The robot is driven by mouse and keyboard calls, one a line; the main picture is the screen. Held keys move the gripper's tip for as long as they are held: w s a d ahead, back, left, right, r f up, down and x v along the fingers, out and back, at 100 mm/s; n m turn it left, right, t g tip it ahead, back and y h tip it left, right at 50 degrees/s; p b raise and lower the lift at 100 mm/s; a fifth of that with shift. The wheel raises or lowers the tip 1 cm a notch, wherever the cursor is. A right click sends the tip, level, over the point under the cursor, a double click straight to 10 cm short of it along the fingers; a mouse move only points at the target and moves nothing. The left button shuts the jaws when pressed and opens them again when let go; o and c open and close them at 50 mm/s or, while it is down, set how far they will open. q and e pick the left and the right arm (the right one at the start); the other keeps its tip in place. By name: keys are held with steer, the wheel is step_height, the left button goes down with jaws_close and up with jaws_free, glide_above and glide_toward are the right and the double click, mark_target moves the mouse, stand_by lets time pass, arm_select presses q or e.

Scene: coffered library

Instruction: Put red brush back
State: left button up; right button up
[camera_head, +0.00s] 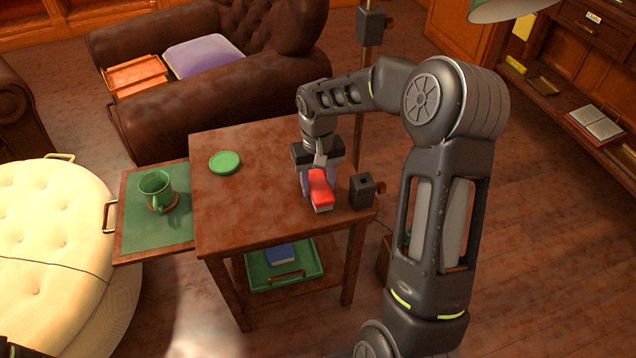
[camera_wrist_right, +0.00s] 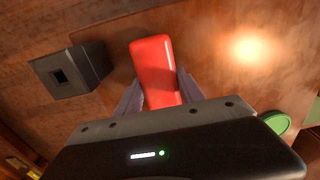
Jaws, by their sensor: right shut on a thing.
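The red brush (camera_head: 320,187) is at the right front part of the wooden side table, with a pale strip along its lower edge. It also shows in the right wrist view (camera_wrist_right: 155,68) as a red block between the fingers. My right gripper (camera_head: 317,180) comes down from above and is shut on the red brush. I cannot tell whether the brush touches the tabletop. A dark block with a square hole (camera_head: 362,191) stands just right of the brush, apart from it; it also shows in the right wrist view (camera_wrist_right: 70,73).
The wooden table (camera_head: 235,210) has a green coaster (camera_head: 225,162). A green mug (camera_head: 157,188) stands on the pull-out leaf (camera_head: 140,235). A green tray (camera_head: 258,283) with a blue book is below. A lamp pole (camera_head: 361,100) stands behind. The table's middle is clear.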

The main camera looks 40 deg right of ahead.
mark_target(318, 182)
steer(key=o, duration=1.3)
steer(key=shift+f, duration=0.1)
steer(key=shift+r, duration=0.2)
step_height(318, 182, up, 12)
steer(key=shift+f+p, duration=0.1)
steer(key=shift+p, duration=1.15)
